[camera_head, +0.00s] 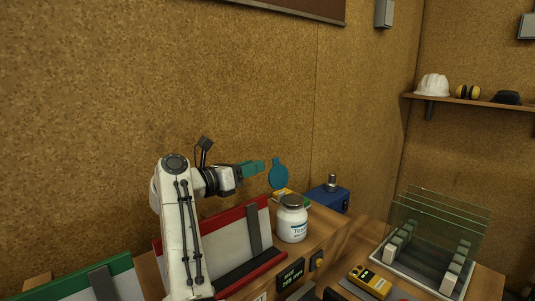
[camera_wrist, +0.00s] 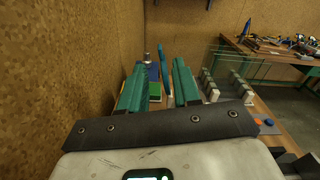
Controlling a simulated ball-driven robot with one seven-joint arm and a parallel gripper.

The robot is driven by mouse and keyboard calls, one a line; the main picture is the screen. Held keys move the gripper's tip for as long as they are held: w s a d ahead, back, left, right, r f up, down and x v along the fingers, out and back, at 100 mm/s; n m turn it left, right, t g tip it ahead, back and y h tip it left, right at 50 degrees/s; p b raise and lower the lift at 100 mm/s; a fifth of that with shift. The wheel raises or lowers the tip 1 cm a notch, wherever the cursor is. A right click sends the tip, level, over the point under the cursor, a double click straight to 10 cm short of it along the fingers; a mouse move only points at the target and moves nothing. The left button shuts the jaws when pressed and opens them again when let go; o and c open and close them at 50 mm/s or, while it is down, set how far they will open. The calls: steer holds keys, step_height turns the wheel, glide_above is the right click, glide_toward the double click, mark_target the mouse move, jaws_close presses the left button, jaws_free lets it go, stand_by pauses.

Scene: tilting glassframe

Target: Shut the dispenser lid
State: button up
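The teal round lid (camera_head: 278,173) stands upright, so it is open, behind and left of a white jar in the head view. In the wrist view the lid (camera_wrist: 165,68) shows nearly edge-on, beyond and between my fingertips. The body under the lid is mostly hidden by the jar; I cannot tell its shape. My gripper (camera_head: 260,167) has teal fingers and is level with the lid, just left of it, with a small apparent gap. In the wrist view my gripper (camera_wrist: 158,66) is open, with nothing visibly held.
A white jar with a grey cap (camera_head: 292,220) stands near the lid. A blue box (camera_head: 328,199) with a metal knob is behind. A red-framed board (camera_head: 218,240) leans below my arm. Glass panes (camera_head: 440,222) stand in a rack at right. The wall is close on the left.

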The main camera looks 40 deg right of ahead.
mark_target(278, 174)
steer(key=d+p, duration=0.3)
steer(key=d, duration=0.7)
steer(key=shift+w+d, duration=0.25)
steer(key=shift+d, duration=0.15)
jaws_close()
stand_by(1.0)
